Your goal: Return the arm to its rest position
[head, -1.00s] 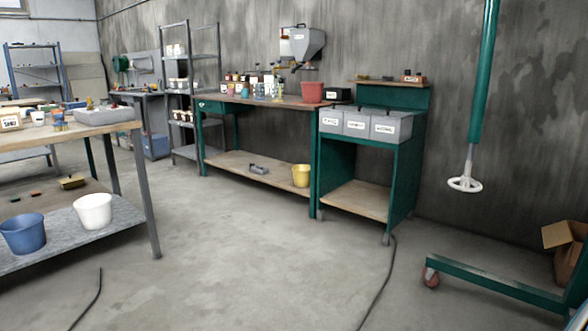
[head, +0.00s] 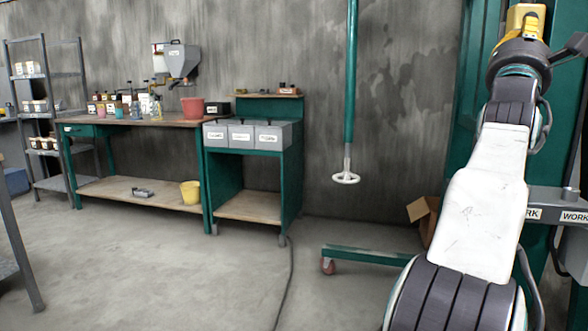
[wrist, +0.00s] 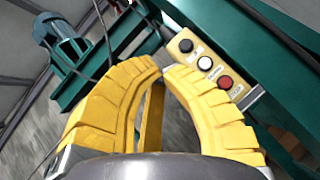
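My gripper (head: 527,24) shows at the top right of the head view, at the far end of my raised white arm. A yellow control box (wrist: 206,70) with black, white and red buttons lies just beyond the fingertips, to the right. I cannot tell whether the fingers touch it.
Green beams (wrist: 115,62) and a green motor (wrist: 58,28) fill much of the wrist view's background. In the head view a green rolling base (head: 365,256), a cardboard box (head: 425,217) and a hanging green pole (head: 350,85) stand left of my arm. The floor at left is mostly clear.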

